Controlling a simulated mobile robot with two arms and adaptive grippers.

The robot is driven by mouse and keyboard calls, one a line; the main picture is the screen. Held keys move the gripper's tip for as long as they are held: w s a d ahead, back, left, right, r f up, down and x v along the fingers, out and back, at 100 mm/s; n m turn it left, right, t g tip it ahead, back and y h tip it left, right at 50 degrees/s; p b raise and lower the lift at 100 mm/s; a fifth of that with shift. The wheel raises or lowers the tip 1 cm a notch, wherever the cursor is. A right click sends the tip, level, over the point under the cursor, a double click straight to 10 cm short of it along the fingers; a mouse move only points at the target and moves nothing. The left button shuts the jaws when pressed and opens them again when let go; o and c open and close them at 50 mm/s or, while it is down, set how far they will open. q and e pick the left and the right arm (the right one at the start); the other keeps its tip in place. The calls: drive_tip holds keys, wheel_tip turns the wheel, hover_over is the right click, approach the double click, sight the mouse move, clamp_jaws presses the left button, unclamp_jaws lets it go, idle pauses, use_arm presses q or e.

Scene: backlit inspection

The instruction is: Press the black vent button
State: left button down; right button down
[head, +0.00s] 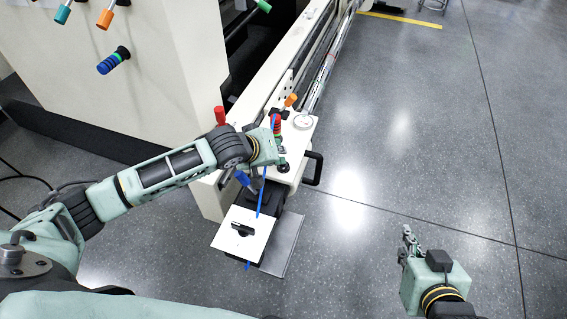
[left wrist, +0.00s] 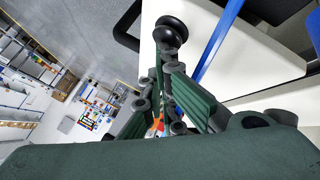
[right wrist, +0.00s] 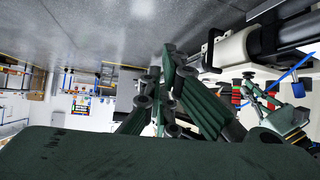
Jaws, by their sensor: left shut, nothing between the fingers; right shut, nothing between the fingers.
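A round black button (head: 283,168) stands on the white end panel of the machine, and it also shows as a domed black knob in the left wrist view (left wrist: 171,31). My left gripper (head: 281,150) is shut and empty over the panel. In the left wrist view its fingertips (left wrist: 167,60) are close to the button; I cannot tell whether they touch it. My right gripper (head: 408,238) is shut and empty over the open floor, away from the machine. It also shows in the right wrist view (right wrist: 158,62).
A black loop handle (head: 313,169) sticks out at the panel's right. A white plate (head: 256,222) with a black handle lies in front. Floor at right is clear.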

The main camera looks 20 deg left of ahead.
use_arm(q)
drive_tip(key=shift+f, duration=0.1)
use_arm(e)
drive_tip(key=shift+s+d+f, duration=0.1)
drive_tip(key=shift+d+f, duration=0.05)
idle(0.3)
use_arm(q)
drive_tip(key=shift+r+p, duration=0.2)
drive_tip(key=shift+p, duration=0.1)
drive_tip(key=shift+r+p, duration=0.3)
drive_tip(key=shift+p, duration=0.15)
drive_tip(key=shift+r+p, duration=0.3)
drive_tip(key=shift+p, duration=0.2)
use_arm(e)
drive_tip(key=s+d+f+g+h, duration=0.1)
drive_tip(key=s+d+f+g, duration=0.1)
drive_tip(key=s, duration=0.4)
drive_tip(key=s+d+f+g, duration=0.1)
drive_tip(key=s+f+g, duration=0.3)
drive_tip(key=s, duration=0.2)
drive_tip(key=shift+d+g+h, duration=0.4)
